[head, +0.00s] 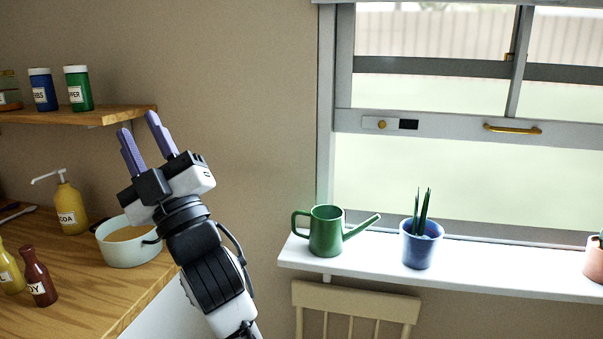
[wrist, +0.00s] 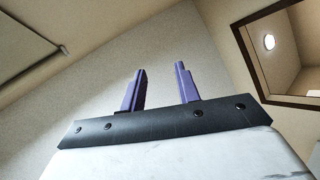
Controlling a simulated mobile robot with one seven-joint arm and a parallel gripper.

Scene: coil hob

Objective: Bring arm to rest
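My gripper (head: 142,143) is raised in front of the wall, to the left of the window, with its purple fingers pointing up. In the wrist view my gripper (wrist: 160,88) has its two fingers apart, with nothing between them. The fingers touch nothing. My arm rises from the lower middle of the head view.
The white pot (head: 118,250) holds something orange-brown on the wooden counter (head: 85,300). A yellow pump bottle (head: 70,207) and sauce bottles stand nearby. A spice shelf (head: 110,115) is at upper left. A green watering can (head: 326,232) and blue plant pot (head: 420,247) stand on the windowsill (head: 480,277).

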